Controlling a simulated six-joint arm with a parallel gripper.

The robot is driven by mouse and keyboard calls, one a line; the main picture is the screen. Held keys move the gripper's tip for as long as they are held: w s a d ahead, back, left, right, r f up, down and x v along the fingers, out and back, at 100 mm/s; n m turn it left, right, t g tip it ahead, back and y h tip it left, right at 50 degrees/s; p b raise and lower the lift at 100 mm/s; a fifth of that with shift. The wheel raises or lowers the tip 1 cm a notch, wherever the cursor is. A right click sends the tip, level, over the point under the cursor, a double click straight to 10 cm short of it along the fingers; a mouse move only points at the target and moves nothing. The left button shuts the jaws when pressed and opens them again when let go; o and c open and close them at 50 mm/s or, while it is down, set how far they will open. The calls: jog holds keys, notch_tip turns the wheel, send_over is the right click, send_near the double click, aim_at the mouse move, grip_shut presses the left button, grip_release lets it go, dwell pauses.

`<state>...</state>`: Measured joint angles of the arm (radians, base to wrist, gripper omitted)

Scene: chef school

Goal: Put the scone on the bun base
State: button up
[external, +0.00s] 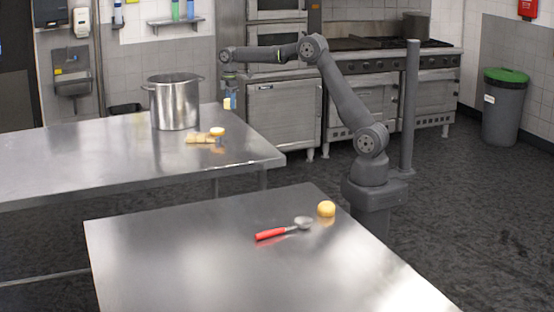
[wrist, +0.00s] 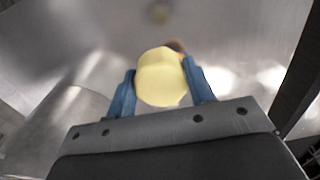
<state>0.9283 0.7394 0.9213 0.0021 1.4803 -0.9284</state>
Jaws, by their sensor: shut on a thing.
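My gripper (external: 229,101) is above the far steel table, with its fingers pointing down. Its blue fingers (wrist: 161,92) are shut on a pale yellow lump, which looks like the scone (wrist: 161,78); the scone also shows small in the external view (external: 226,104). A small round golden piece, which looks like the bun base (external: 217,131), lies on the far table below and slightly left of my gripper. The scone is clear above it. In the wrist view a brownish edge (wrist: 176,45) shows behind the scone, mostly hidden; I cannot tell what it is.
A tall steel pot (external: 175,103) stands left of my gripper. Flat tan pieces (external: 199,138) lie beside the bun base. The near table (external: 190,270) holds a red-handled scoop (external: 284,230) and a round yellow-orange item (external: 326,209). The far table's left part is clear.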

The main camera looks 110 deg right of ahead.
send_over(217, 129)
notch_tip(217, 129, down, 4)
jog(key=shift+a+f, duration=0.1)
jog(key=shift+a, duration=0.05)
jog(key=shift+f, duration=2)
jog(key=o, duration=1)
jog(key=shift+f, duration=0.15)
jog(key=shift+c, duration=0.2)
notch_tip(217, 129, up, 12)
jog(key=shift+r, duration=0.2)
